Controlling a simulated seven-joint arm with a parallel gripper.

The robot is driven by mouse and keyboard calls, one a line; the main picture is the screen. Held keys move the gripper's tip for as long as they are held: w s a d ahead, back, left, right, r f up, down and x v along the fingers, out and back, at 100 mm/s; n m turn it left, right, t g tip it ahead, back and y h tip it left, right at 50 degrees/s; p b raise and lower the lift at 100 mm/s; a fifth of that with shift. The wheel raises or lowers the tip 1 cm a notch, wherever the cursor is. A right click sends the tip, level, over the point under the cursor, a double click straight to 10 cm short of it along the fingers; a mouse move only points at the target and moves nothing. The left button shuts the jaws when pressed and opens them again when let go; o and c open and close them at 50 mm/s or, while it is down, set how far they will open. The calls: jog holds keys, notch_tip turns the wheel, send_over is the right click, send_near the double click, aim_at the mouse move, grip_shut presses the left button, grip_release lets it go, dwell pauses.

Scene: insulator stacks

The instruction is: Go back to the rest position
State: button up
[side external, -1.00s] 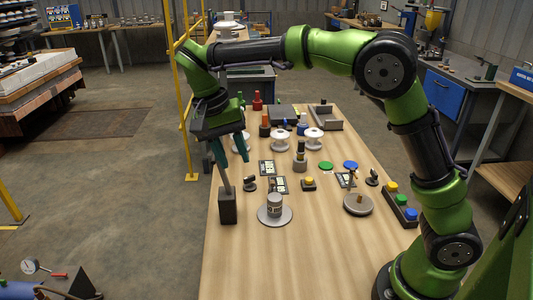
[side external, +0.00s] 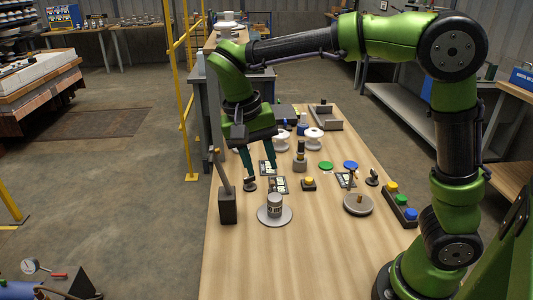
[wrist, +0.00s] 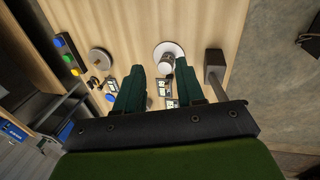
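My gripper (side external: 263,177) hangs fingers-down over the left part of the wooden table (side external: 305,255). Its two teal fingers are apart with nothing between them. In the wrist view the gripper (wrist: 159,66) also shows open and empty. A rod with a brownish top (side external: 221,172) leans to the left in a dark block (side external: 228,207), left of my gripper and apart from it. The block (wrist: 214,64) shows right of the fingers in the wrist view.
A grey cup (side external: 275,206) stands on a round pale plate (side external: 287,217). A round grey disc (side external: 357,205) and a box with coloured buttons (side external: 400,207) lie to the right. White spools (side external: 313,138) and a grey tray (side external: 327,116) are further back. The front table is clear.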

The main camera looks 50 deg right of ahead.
jog(key=s+d+r+n+t+y, duration=0.1)
jog(key=s+d+n+t+y, duration=0.3)
jog(key=s+t, duration=0.5)
jog(key=shift+s+d+r, duration=0.2)
jog(key=shift+s+d, duration=0.2)
jog(key=shift+s, duration=0.85)
